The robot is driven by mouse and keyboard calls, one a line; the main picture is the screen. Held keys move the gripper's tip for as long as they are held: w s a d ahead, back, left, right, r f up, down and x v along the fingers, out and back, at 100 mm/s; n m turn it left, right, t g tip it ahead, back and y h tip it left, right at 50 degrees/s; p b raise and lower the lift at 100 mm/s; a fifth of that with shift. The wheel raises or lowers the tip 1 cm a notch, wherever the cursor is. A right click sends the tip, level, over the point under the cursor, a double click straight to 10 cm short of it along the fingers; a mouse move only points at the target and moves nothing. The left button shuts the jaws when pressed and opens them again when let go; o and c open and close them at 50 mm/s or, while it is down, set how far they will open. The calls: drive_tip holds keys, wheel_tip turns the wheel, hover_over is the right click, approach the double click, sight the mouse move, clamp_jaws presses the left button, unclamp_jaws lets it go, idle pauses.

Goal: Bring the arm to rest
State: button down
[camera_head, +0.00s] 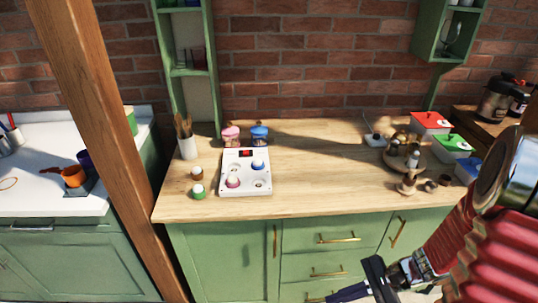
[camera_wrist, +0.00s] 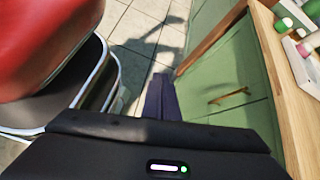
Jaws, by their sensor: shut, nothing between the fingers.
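My gripper (camera_head: 335,296) is at the bottom of the head view, low in front of the green cabinet and below the worktop's front edge. Its dark fingers are together and hold nothing. In the wrist view the fingers (camera_wrist: 162,96) point away over the tiled floor, beside the green cabinet front. My red-sleeved arm fills the lower right of the head view.
The wooden worktop (camera_head: 300,190) carries a white box (camera_head: 246,187) with a red display, small jars, a round wooden tray (camera_head: 420,165) and coloured boxes. A brass handle (camera_wrist: 232,96) sticks out from the cabinet. A wooden post (camera_head: 110,150) stands left. Tiled floor (camera_wrist: 150,30) is clear.

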drive_tip(key=s+d+r+n+h, duration=0.2)
drive_tip(key=r+n+h, duration=0.3)
drive_tip(key=r, duration=0.2)
drive_tip(key=s+d+r+n+h, duration=0.1)
drive_tip(key=r+n+h, duration=0.4)
drive_tip(key=r, duration=0.2)
drive_tip(key=s+a+r+n+t, duration=0.1)
drive_tip(key=a+r+n+t, duration=0.3)
drive_tip(key=r, duration=0.7)
drive_tip(key=shift+a+r+t+h, duration=0.35)
drive_tip(key=shift+a+t, duration=0.2)
drive_tip(key=shift+t, duration=0.25)
drive_tip(key=shift+s, duration=0.1)
